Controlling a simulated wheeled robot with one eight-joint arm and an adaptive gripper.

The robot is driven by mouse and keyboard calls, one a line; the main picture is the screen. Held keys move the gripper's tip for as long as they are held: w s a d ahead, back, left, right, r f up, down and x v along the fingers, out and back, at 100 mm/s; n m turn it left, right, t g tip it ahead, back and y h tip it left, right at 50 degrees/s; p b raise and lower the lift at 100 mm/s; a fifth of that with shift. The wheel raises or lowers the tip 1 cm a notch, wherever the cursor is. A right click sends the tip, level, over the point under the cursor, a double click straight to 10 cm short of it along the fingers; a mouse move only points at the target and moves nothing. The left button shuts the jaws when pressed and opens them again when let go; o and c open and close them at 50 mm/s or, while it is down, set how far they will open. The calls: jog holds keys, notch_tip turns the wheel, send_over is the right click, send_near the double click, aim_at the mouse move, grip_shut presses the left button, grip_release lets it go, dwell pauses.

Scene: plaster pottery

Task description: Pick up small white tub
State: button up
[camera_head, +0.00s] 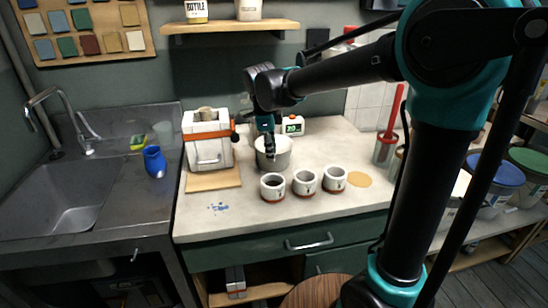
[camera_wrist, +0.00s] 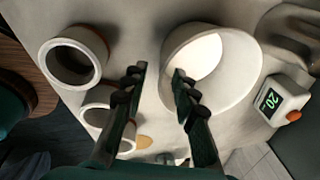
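The small white tub (camera_head: 278,160) stands upright on the light worktop, behind a row of three white cups. It looks round, open-topped and empty in the wrist view (camera_wrist: 238,70). My gripper (camera_head: 269,152) points down at the tub's near-left rim. In the wrist view my gripper (camera_wrist: 159,70) is open, with nothing between its fingers. The right fingertip overlaps the tub's left rim; the left fingertip is outside over the worktop. I cannot tell whether the right finger touches the wall. My gripper hides part of the tub in the head view.
White cups with reddish bases stand close in front: left (camera_head: 272,187), middle (camera_head: 305,183), right (camera_head: 334,179). A white timer (camera_head: 291,126) reading 20 stands behind the tub. A white press-like box (camera_head: 207,140) on a board is left. The front-left worktop (camera_head: 215,222) is mostly clear.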

jog(key=shift+w+f, duration=0.25)
jog(key=shift+f, duration=0.9)
jog(key=shift+w+f, duration=0.25)
jog(key=shift+f, duration=0.85)
grip_shut()
